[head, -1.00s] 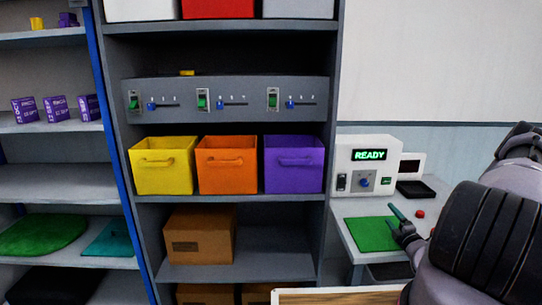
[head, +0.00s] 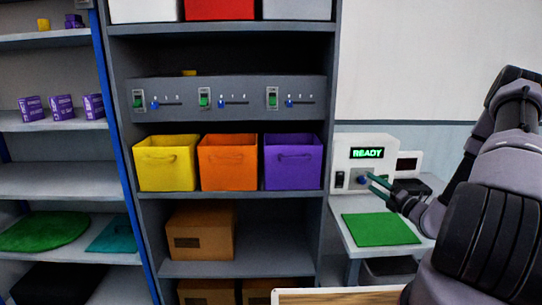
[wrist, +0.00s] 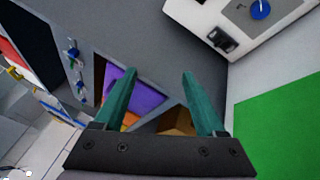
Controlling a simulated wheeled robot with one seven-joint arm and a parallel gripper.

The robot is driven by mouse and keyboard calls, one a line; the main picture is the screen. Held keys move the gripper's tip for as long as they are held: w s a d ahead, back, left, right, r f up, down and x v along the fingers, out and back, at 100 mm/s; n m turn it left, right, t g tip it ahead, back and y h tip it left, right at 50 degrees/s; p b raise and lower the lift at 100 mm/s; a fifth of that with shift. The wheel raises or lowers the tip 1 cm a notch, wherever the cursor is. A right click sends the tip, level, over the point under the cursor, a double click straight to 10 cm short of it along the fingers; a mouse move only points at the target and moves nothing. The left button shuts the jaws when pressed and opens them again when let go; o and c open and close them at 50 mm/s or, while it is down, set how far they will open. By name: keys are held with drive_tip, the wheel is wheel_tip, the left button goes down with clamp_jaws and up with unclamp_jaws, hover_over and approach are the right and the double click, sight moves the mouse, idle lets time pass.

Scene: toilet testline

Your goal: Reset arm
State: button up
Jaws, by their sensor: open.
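My gripper (head: 376,183) is at the right in the head view, at the end of my raised arm. It is in front of the white machine (head: 342,151), whose display reads READY, and above the small table with the green mat (head: 381,229). In the wrist view my gripper (wrist: 158,85) shows two teal fingers spread apart with nothing between them. The green mat is to the right of the fingers, and the machine's blue knob (wrist: 260,9) is at the top right. Whether the fingers touch the machine cannot be told.
The shelf unit holds a yellow bin (head: 166,163), an orange bin (head: 228,163) and a purple bin (head: 293,162). A grey switch panel (head: 228,98) is above them. A cardboard box (head: 200,232) is below. A wooden board edge (head: 340,296) is at the bottom.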

drive_tip(key=s+a+r+n+g+y, duration=0.2)
drive_tip(key=s+a+r+n+g, duration=0.6)
drive_tip(key=n, duration=0.4)
drive_tip(key=s+a+r+n+g+y, duration=0.1)
drive_tip(key=s+a+r+n+g, duration=0.5)
drive_tip(key=a+r+n, duration=0.4)
drive_tip(key=s+d+r+n+t+h, duration=0.2)
drive_tip(key=s+d+r+n+h, duration=0.1)
drive_tip(key=s+r+n+h, duration=0.2)
drive_tip(key=s+d+r+n+t+h, duration=0.2)
drive_tip(key=s+r+n+h, duration=0.3)
drive_tip(key=s+r+n, duration=0.4)
drive_tip(key=d+n, duration=0.1)
drive_tip(key=n, duration=0.1)
drive_tip(key=shift+d+r+n+h, duration=0.3)
drive_tip(key=shift+d+r, duration=0.1)
